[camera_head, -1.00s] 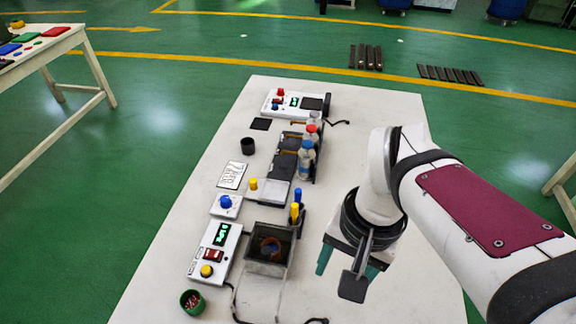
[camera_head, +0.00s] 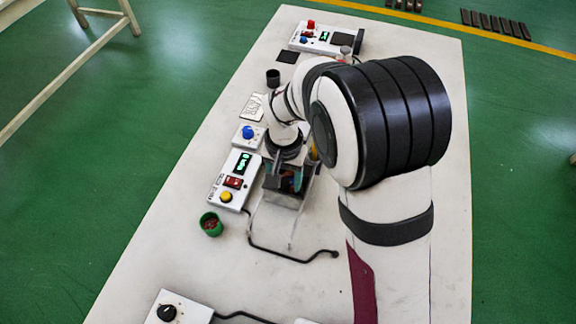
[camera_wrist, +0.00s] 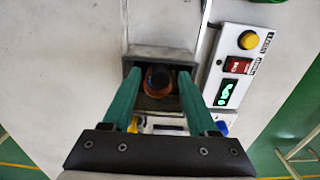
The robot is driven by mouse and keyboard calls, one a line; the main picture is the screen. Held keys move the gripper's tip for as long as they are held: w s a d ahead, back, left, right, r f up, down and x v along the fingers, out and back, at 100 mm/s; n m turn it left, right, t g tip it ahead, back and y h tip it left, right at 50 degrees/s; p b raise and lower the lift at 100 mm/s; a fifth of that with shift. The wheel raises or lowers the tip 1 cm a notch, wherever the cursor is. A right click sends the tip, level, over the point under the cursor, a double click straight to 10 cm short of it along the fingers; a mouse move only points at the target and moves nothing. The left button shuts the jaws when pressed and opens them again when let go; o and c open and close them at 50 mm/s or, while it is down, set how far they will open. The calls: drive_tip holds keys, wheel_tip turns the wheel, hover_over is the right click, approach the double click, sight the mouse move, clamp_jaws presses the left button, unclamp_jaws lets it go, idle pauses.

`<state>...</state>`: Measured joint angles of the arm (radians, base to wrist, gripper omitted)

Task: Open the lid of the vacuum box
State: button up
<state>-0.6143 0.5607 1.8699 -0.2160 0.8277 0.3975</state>
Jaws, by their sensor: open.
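The vacuum box (camera_head: 287,200) is a dark grey box beside a white control unit. Its near wall also shows in the wrist view (camera_wrist: 158,53). A round reddish-brown thing (camera_wrist: 158,80) sits inside it. A clear panel with thin edges (camera_wrist: 165,25) extends from the box's near side; it looks like the lid lying back off the opening, but its exact tilt is unclear. My gripper (camera_wrist: 160,78) is open, its teal fingers apart above the box, with nothing between them that I can see held. In the head view my arm hides much of the box and the gripper.
The control unit (camera_head: 235,180) has a green display, a red switch and a yellow button. A black cable (camera_head: 285,256) runs across the table. A black knob unit (camera_head: 168,311) is at the near edge. The table's right side is partly bare.

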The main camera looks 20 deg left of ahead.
drive_tip(key=shift+f, duration=0.4)
clamp_jaws()
idle(1.2)
